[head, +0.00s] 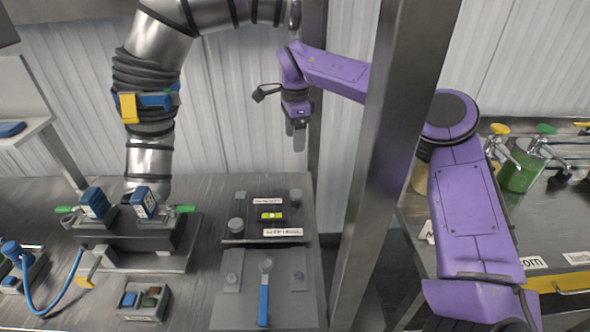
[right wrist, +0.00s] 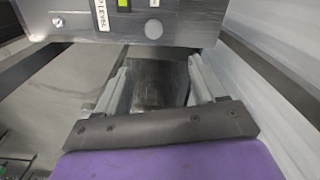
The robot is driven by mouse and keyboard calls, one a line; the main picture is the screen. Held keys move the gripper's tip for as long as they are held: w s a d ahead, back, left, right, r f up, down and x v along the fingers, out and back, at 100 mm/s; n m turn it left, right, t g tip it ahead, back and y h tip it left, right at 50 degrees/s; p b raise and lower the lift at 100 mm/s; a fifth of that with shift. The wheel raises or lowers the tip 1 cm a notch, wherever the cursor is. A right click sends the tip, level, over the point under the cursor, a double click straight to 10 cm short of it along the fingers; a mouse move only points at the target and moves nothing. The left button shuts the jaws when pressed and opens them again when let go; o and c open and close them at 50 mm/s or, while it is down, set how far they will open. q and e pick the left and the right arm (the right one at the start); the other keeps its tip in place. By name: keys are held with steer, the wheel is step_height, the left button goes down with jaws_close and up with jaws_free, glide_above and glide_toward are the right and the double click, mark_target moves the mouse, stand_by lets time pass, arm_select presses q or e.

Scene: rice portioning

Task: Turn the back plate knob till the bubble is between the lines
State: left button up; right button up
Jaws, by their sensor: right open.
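The back plate (head: 252,232) is a dark plate on the bench with a small yellow-green bubble vial (head: 271,216) in its middle. A larger grey knob (head: 236,225) stands at its front left and another grey knob (head: 295,195) at its back right. The bubble's place between the lines is too small to tell. My right gripper (head: 297,138) hangs beyond the plate's back right, fingers down, apart from the knobs. In the right wrist view its open fingers (right wrist: 160,88) are empty, and the plate (right wrist: 185,38) with the green vial (right wrist: 123,5) and a round grey knob (right wrist: 153,28) shows at the top.
A front plate (head: 230,305) with a blue-handled lever (head: 264,300) lies before the back plate. A steel post (head: 375,180) stands to the right, crossing my right arm's line. A ribbed metal duct (head: 150,110) and a dark fixture (head: 130,235) occupy the left.

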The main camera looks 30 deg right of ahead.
mark_target(296, 192)
steer(key=f+n+b, duration=0.1)
steer(key=f+b, duration=0.1)
steer(key=f, duration=0.1)
steer(key=f+n+b, duration=0.2)
steer(key=f, duration=0.2)
steer(key=f+n+b, duration=0.2)
steer(key=f+b, duration=0.1)
steer(key=shift+s+f, duration=0.3)
arm_select(q)
step_height(296, 192, down, 8)
steer(key=p, duration=0.2)
steer(key=shift+f, duration=0.15)
arm_select(e)
step_height(296, 192, down, 10)
steer(key=n, duration=0.3)
steer(key=shift+s+a+n, duration=0.1)
steer(key=shift+s+n, duration=0.05)
steer(key=shift+n, duration=0.15)
steer(key=c, duration=1.1)
steer(key=shift+o, duration=0.2)
steer(key=shift+r+n+p, duration=0.3)
steer(key=shift+n+p, duration=0.1)
steer(key=shift+p, duration=0.65)
arm_select(q)
steer(key=shift+r, duration=0.9)
arm_select(e)
steer(key=shift+f, duration=0.25)
